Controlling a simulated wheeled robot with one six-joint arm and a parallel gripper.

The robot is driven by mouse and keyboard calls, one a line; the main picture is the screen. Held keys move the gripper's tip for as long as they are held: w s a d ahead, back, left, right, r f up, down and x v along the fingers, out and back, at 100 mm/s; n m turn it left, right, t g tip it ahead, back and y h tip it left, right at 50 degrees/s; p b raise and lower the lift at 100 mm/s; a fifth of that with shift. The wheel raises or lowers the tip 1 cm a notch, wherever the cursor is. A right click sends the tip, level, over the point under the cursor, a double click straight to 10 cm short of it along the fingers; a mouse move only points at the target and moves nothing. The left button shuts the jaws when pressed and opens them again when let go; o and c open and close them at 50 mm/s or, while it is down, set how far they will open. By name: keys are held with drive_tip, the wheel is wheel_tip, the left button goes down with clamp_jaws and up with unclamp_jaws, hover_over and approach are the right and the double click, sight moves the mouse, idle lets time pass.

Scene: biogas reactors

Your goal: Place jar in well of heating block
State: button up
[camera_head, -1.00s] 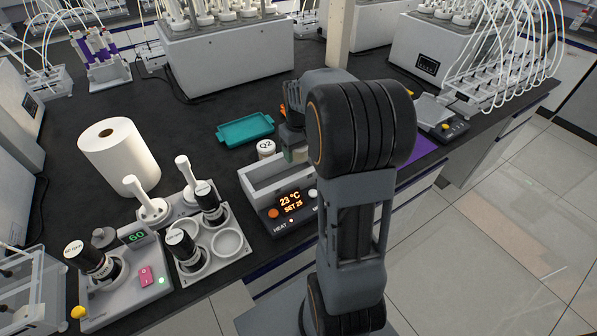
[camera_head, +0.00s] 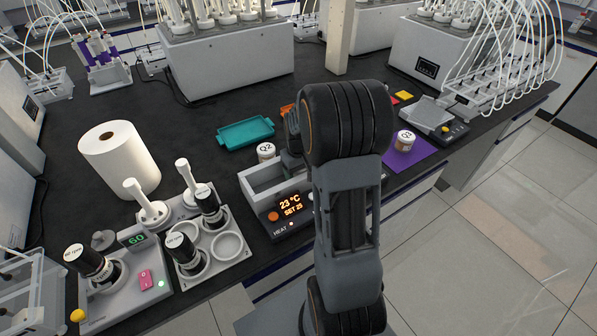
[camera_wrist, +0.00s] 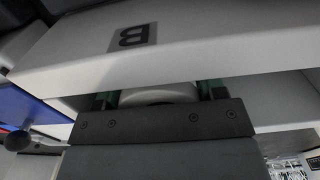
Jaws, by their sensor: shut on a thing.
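The heating block (camera_head: 262,208) has a pale open-topped body and an orange display reading 23 °C, SET 25. In the wrist view, a pale surface marked B (camera_wrist: 137,37) fills the top and appears to belong to the block. My gripper (camera_wrist: 160,91) has its green fingers shut on a white-lidded jar (camera_wrist: 160,97), close to that surface. Only part of the lid shows. I cannot tell whether the jar is inside a well. In the head view my arm hides the gripper and the held jar.
A jar labelled Q2 (camera_head: 266,152) stands behind the block. Another white-lidded jar (camera_head: 406,141) stands on a purple mat (camera_head: 411,152) at right. A teal tray (camera_head: 245,132) lies behind. A bottle rack (camera_head: 232,263) and paper roll (camera_head: 120,158) are at left.

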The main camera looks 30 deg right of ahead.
drive_tip(key=shift+f, duration=0.15)
drive_tip(key=o, duration=0.7)
wheel_tip(320, 180, up, 12)
drive_tip(key=shift+f, duration=0.1)
drive_tip(key=s+a+r+t, duration=0.1)
drive_tip(key=s+a+t, duration=0.2)
drive_tip(key=s+a, duration=1)
drive_tip(key=shift+s+a+r+t, duration=0.3)
drive_tip(key=shift+s+a, duration=0.1)
drive_tip(key=shift+a, duration=0.4)
